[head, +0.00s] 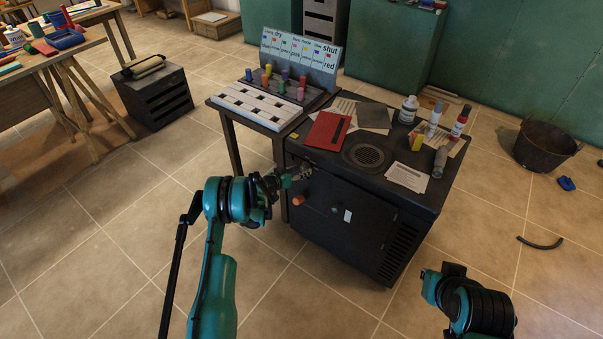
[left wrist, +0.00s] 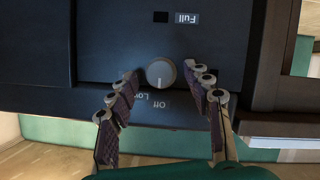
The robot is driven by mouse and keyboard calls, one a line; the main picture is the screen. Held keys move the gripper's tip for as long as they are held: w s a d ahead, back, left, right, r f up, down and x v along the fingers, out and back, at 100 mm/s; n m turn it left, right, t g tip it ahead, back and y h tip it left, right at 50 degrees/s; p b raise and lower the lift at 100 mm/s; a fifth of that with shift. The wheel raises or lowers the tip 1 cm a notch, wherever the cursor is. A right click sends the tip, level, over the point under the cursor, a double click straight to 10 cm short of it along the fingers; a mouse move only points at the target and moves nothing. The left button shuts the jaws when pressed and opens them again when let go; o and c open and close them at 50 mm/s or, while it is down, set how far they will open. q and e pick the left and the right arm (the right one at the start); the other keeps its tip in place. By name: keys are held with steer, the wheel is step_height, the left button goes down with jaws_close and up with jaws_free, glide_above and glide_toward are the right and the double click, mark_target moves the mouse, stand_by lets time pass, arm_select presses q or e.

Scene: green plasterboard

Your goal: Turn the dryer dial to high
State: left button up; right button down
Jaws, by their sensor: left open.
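The dryer (head: 345,205) is a dark cabinet in the middle of the head view. In the left wrist view its dial (left wrist: 161,73) is a round pale grey knob on the dark front panel. Its light mark points down in the picture, toward upside-down lettering reading "Off" and "Low"; which word it meets is unclear. My left gripper (left wrist: 160,76) is open, with one finger on each side of the dial and small gaps showing. In the head view my left gripper (head: 294,174) is at the dryer's upper left front and hides the dial.
An orange knob (head: 298,200) sits on the dryer front below the left gripper. The tiled floor in front is clear.

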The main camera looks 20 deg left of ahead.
arm_select(q)
steer(key=shift+w+d+f, duration=0.25)
steer(key=shift+w, duration=0.3)
jaws_close()
